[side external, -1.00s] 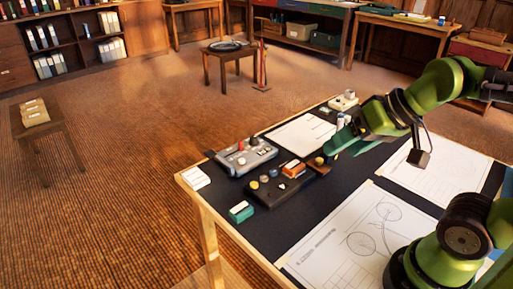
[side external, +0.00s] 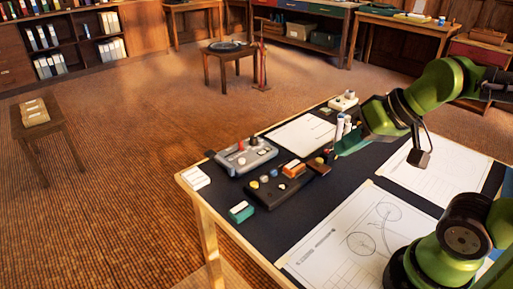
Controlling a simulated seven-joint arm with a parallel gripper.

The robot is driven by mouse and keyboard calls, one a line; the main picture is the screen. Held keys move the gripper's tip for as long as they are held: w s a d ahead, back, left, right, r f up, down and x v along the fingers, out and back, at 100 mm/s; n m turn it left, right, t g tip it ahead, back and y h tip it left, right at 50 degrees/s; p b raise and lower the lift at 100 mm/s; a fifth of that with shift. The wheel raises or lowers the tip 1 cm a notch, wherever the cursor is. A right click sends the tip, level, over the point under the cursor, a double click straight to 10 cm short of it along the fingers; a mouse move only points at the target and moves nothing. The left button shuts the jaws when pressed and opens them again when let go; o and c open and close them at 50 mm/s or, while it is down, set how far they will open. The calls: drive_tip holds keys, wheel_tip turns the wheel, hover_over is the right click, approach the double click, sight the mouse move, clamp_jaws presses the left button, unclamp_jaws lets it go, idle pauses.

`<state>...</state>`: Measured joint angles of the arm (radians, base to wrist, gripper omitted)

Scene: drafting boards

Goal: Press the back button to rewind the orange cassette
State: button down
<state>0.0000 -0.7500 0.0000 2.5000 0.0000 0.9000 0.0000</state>
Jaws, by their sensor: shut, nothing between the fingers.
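The orange cassette (side external: 293,169) lies on the dark control box (side external: 268,194) toward its right side. The box carries several small round buttons, among them a yellow one (side external: 254,185) at its left and a pale one (side external: 264,179) beside that. Another yellow button (side external: 319,160) sits on a brown block (side external: 322,169) at the right end. I cannot tell which is the back button. My gripper (side external: 338,152) is shut and empty, to the right of the cassette and apart from it. Its fingertips are small in view.
A grey device (side external: 246,157) with a red knob stands behind the box. White cylinders (side external: 341,127) stand close behind my gripper. A teal block (side external: 241,212) and a white block (side external: 196,178) lie near the left edge. Paper sheets (side external: 350,232) cover the board's front and right.

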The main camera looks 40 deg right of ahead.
drive_tip(key=shift+d, duration=0.1)
idle(0.7)
drive_tip(key=m+t+h, duration=0.1)
drive_tip(key=m+t, duration=0.1)
drive_tip(key=m, duration=0.2)
hover_over(277, 173)
wheel_tip(277, 173, down, 11)
drive_tip(key=shift+r, duration=0.2)
drive_tip(key=shift+f, duration=0.1)
drive_tip(key=shift+f, duration=4.35)
